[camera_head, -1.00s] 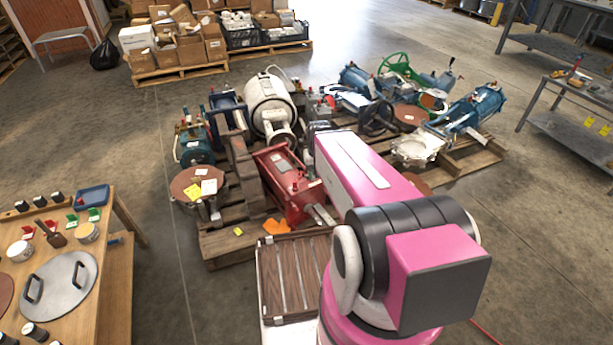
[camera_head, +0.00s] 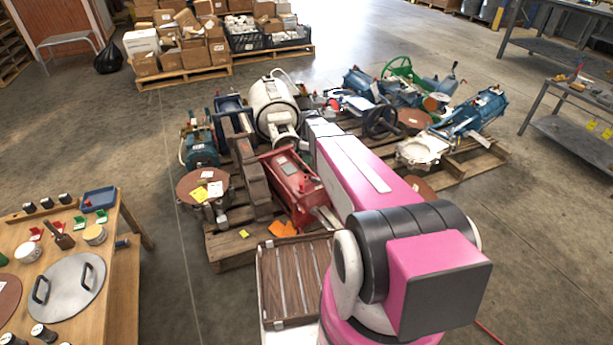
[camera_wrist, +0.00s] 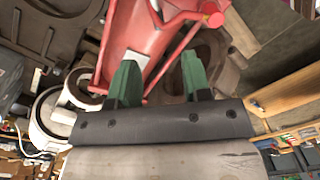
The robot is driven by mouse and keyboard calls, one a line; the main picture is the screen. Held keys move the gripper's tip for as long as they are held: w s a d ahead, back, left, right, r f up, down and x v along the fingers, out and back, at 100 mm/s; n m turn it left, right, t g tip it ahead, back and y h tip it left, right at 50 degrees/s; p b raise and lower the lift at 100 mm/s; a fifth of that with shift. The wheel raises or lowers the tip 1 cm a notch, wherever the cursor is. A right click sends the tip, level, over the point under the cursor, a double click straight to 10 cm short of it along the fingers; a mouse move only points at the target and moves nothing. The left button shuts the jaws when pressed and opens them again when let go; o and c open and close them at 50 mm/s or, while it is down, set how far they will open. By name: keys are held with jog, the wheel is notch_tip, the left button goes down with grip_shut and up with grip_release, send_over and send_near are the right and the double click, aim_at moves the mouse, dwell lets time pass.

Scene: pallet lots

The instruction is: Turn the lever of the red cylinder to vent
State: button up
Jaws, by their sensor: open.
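The red cylinder (camera_head: 292,185) lies on the near pallet in the head view, left of my pink arm, which hides part of its right side. In the wrist view its red body (camera_wrist: 135,35) fills the upper middle, with thin red bars and a round red end (camera_wrist: 213,17) at upper right. I cannot tell which of these parts is the lever, or its setting. My gripper (camera_wrist: 158,78) is open, its two green fingers pointing at the red parts. Red bars show between and beyond the fingers; I cannot tell whether they touch. The gripper is hidden in the head view.
A white cylinder (camera_head: 272,108) and a brown round flange (camera_head: 203,186) with yellow tags stand close by on the pallet. Blue cylinders (camera_head: 470,117) crowd the right pallet. A wooden table (camera_head: 122,235) stands at left. The floor between table and pallet is clear.

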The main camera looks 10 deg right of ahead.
aim_at(308, 176)
notch_tip(308, 176, down, 11)
jog(key=shift+w+r, duration=0.1)
dwell(0.5)
grip_shut()
